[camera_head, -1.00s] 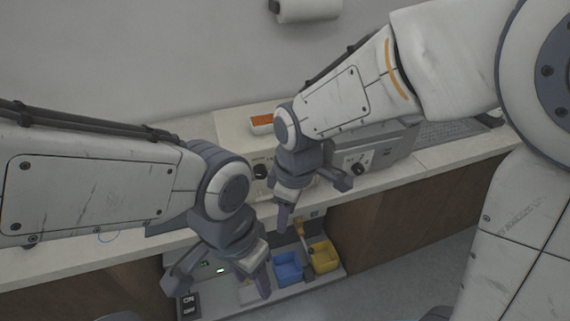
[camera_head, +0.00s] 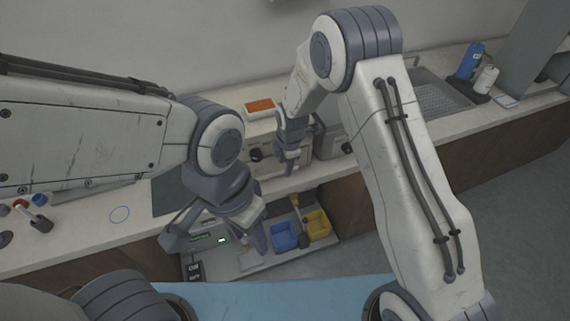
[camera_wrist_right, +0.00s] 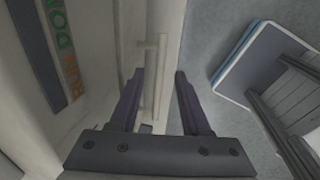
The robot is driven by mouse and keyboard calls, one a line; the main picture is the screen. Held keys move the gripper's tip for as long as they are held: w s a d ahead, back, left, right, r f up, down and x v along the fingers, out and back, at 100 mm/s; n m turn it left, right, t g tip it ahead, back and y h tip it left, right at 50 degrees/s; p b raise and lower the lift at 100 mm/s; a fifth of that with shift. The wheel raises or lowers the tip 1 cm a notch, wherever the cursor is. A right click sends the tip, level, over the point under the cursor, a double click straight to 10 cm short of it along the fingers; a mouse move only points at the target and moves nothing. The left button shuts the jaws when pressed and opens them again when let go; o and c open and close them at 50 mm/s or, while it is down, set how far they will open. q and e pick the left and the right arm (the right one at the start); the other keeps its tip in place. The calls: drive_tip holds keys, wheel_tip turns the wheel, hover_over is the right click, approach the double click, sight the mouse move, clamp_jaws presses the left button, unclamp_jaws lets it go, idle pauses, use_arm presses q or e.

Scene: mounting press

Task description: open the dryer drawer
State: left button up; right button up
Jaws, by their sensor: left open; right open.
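The cream dryer (camera_head: 273,174) stands on the back counter in the head view, partly hidden behind my right gripper (camera_head: 300,150). In the right wrist view a pale front with a bar handle (camera_wrist_right: 162,85) shows close up. My right gripper (camera_wrist_right: 159,74) is open there, with one dark finger on each side of the bar; the bar lies nearer the left finger. Whether a finger touches it I cannot tell. The drawer's edges are not clear. My left gripper (camera_head: 214,242) is open and empty, lower down, in front of the lower shelf.
A blue bin (camera_head: 284,236) and a yellow bin (camera_head: 318,224) sit on the lower shelf. A blue bottle (camera_head: 471,60) and a white bottle (camera_head: 486,79) stand at the right of the counter.

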drive_tip(key=shift+w+a+f, duration=0.1)
drive_tip(key=shift+w+f, duration=0.1)
drive_tip(key=shift+f, duration=0.9)
clamp_jaws()
drive_tip(key=shift+r, duration=0.1)
idle(0.6)
